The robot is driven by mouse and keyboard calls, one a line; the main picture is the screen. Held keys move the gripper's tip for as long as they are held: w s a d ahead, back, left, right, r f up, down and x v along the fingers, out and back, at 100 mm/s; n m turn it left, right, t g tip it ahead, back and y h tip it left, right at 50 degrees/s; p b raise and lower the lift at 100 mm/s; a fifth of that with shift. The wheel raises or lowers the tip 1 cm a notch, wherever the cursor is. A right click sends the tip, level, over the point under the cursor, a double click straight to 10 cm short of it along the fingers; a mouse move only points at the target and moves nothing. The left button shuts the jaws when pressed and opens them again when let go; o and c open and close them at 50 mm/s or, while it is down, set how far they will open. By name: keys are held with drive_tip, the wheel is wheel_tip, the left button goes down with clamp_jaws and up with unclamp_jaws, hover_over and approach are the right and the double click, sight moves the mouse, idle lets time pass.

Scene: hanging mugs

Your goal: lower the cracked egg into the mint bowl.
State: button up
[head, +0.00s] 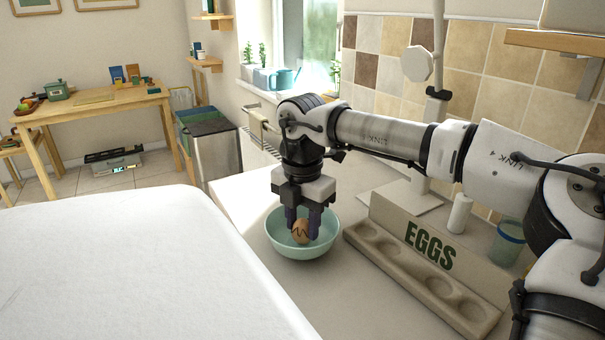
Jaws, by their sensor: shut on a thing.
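The cracked egg (301,231) is brown with a dark zigzag line on its shell. My gripper (303,225) points down and is shut on the egg, with a dark finger on either side. The mint bowl (284,248) stands on the counter directly below and around the egg in the picture. The egg shows against the inside of the bowl, at or just below rim height. I cannot tell whether it touches the bowl's bottom. The fingers hide part of the bowl's far wall.
An egg holder marked EGGS (430,246) with several empty hollows stands right of the bowl. A white bottle (460,213) and a blue-green cup (507,243) are behind it. A white surface (130,270) fills the left foreground. The counter left of the bowl is clear.

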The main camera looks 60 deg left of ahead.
sight(302, 220)
drive_tip(key=shift+f, duration=0.4)
drive_tip(key=o, duration=0.7)
drive_tip(key=shift+r, duration=0.1)
wheel_tip(302, 220, up, 14)
drive_tip(key=shift+f, duration=0.15)
idle(0.5)
